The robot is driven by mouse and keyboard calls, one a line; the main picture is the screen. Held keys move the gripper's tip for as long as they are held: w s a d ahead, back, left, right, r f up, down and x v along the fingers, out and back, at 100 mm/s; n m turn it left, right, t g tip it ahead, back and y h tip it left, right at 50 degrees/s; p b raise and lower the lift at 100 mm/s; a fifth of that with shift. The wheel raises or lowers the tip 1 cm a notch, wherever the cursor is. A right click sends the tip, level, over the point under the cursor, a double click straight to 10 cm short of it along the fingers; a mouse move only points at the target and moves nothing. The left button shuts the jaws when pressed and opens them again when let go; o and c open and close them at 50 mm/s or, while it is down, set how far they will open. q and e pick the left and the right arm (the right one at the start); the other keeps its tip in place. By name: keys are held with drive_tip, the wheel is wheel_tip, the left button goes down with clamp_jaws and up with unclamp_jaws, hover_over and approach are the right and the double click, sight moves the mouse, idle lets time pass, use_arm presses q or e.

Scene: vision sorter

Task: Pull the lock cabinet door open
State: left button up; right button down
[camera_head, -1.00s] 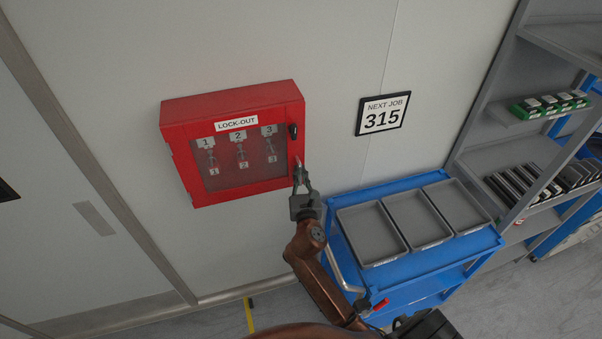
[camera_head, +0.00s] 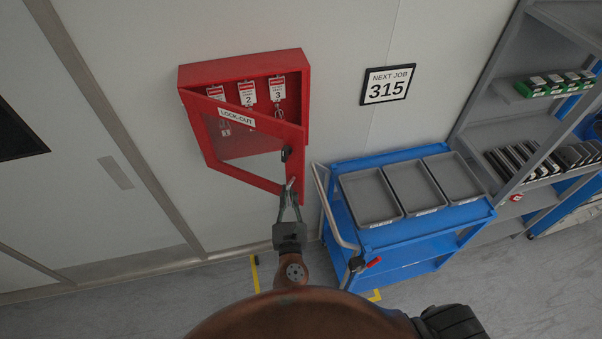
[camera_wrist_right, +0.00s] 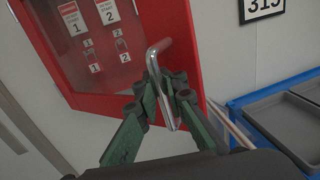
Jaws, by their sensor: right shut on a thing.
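The red lock cabinet (camera_head: 240,68) hangs on the wall, and its red-framed door (camera_head: 268,125) stands partly open, swung out from its left side. The LOCK-OUT label (camera_head: 237,117) and a clear window are on the door. My right gripper (camera_head: 290,203) is shut on the metal door handle (camera_head: 292,183) at the door's lower right. In the right wrist view the green fingers (camera_wrist_right: 165,103) close around the bent silver handle (camera_wrist_right: 154,58). My left gripper is not in view.
Numbered tags (camera_head: 247,94) hang inside the cabinet. A blue cart (camera_head: 420,236) with grey trays stands at the right, its rail (camera_head: 330,215) near my right gripper. A NEXT JOB 315 sign (camera_head: 388,84) is on the wall; a grey shelf (camera_head: 495,130) stands at far right.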

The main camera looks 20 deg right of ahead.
drive_tip(key=shift+s+a+f, duration=0.1)
drive_tip(key=shift+s+a, duration=0.75)
drive_tip(key=shift+a, duration=0.3)
drive_tip(key=shift+s+a+f, duration=0.1)
drive_tip(key=shift+s+a, duration=0.75)
drive_tip(key=shift+a, duration=0.25)
drive_tip(key=c, duration=2.1)
unclamp_jaws()
drive_tip(key=shift+s+d+r, duration=0.1)
drive_tip(key=shift+s+r, duration=0.05)
